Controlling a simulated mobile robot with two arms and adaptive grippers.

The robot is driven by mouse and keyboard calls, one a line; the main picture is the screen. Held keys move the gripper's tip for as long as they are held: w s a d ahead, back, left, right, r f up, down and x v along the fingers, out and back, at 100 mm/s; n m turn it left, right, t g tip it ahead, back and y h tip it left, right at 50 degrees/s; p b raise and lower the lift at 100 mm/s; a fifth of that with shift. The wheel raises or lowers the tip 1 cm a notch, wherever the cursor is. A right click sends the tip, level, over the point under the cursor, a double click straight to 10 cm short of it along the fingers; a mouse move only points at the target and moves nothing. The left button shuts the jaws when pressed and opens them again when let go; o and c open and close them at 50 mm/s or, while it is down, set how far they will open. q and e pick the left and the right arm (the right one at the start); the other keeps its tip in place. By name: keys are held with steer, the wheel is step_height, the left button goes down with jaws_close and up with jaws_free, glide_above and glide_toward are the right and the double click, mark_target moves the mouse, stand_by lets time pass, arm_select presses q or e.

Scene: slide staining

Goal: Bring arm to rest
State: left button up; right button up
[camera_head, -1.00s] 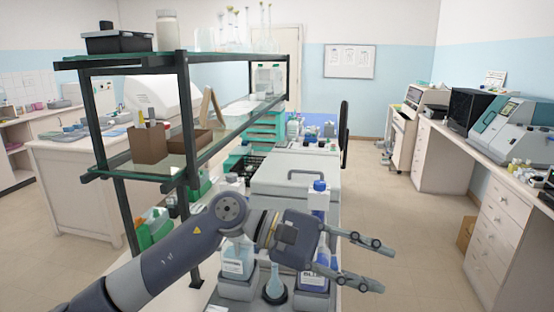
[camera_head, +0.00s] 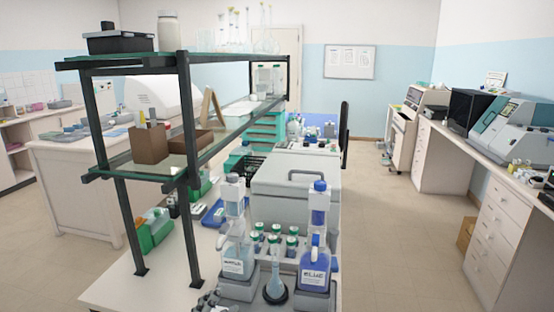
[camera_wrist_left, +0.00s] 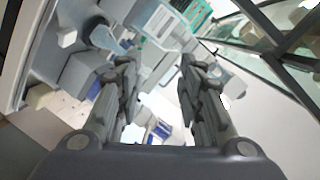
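My left gripper (camera_wrist_left: 156,75) shows in the left wrist view with its two fingers well apart and nothing between them. In the head view only a small dark piece that looks like its fingers (camera_head: 212,302) shows at the bottom edge, in front of the bottles; the rest of the left arm is out of frame. My right gripper and arm are in neither view.
A clear bottle (camera_head: 236,252) and a blue-filled bottle (camera_head: 314,262) stand on grey bases, with a small flask (camera_head: 275,280) between them. Behind are several green-capped vials and a grey lidded box (camera_head: 297,182). A dark-framed shelf (camera_head: 187,120) stands at left.

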arm_select(q)
steer(key=s+a+f+n+g+y, duration=0.1)
steer(key=s+a+f+n+g, duration=0.25)
steer(key=s+f, duration=0.45)
steer(key=s+a+f+n+g, duration=0.2)
steer(key=s+f+n+g, duration=0.25)
steer(key=s, duration=0.65)
steer(key=s+a+f+n+g+y, duration=0.1)
steer(key=s+a+f+n+g, duration=0.25)
steer(key=s+f, duration=0.5)
step_height(320, 180, down, 24)
steer(key=s+g, duration=0.2)
steer(key=s+a+f+m, duration=0.1)
steer(key=s+a+f, duration=0.1)
steer(key=s+f, duration=1.4)
steer(key=shift+s+f+g+b, duration=0.35)
steer(key=shift+s+f+g, duration=0.1)
steer(key=shift+f, duration=0.15)
